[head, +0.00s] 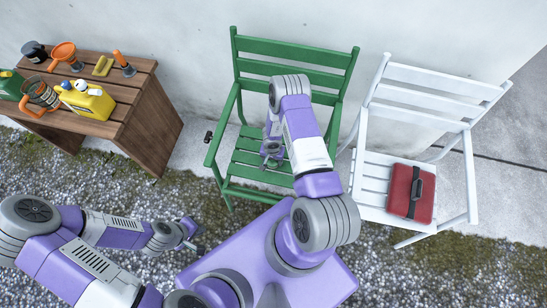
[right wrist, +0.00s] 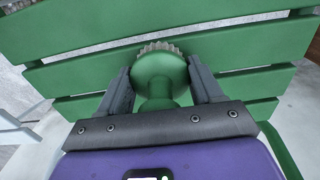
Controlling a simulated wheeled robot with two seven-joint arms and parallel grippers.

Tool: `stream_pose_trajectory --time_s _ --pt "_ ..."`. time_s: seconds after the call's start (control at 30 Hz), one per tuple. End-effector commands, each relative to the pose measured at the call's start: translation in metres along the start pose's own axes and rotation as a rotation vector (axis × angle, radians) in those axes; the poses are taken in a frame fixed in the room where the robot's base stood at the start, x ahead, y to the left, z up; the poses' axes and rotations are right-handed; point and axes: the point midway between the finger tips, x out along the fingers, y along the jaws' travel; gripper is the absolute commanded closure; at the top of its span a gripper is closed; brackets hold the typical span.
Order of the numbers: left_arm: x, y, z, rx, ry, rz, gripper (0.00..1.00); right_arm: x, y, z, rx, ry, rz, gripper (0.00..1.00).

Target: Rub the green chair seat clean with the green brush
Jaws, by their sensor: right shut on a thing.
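The green chair (head: 295,48) stands against the wall in the head view, with a slatted seat (head: 248,172). My right gripper (head: 271,153) is over this seat, and my arm hides part of it. In the right wrist view my right gripper (right wrist: 160,82) is shut on the green brush (right wrist: 159,70), which has a round head and a pale bristle edge. Green slats (right wrist: 245,92) lie behind the brush; I cannot tell whether the bristles touch them. My left gripper (head: 193,233) is low over the gravel, away from the chair, too small to read.
A white chair (head: 425,112) stands right of the green one, with a red case (head: 410,193) on its seat. A wooden bench (head: 150,118) at left holds a yellow can (head: 88,100), an orange funnel (head: 63,54) and other items. Open gravel (head: 430,275) lies in front.

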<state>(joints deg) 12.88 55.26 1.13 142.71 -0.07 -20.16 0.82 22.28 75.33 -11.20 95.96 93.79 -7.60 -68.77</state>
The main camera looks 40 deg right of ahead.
Motion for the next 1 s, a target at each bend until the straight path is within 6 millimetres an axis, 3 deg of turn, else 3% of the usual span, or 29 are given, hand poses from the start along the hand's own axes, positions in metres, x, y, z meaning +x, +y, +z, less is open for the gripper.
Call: stream_pose_trajectory --time_s 0.6,1.0 --pt "0.002 -0.001 0.000 0.000 0.000 0.000 1.00 -0.001 0.015 0.002 -0.001 -0.004 -0.003 0.59" --pt "0.001 0.000 0.000 0.000 0.000 0.000 1.00 0.000 0.011 0.003 -0.004 -0.005 -0.002 0.59"
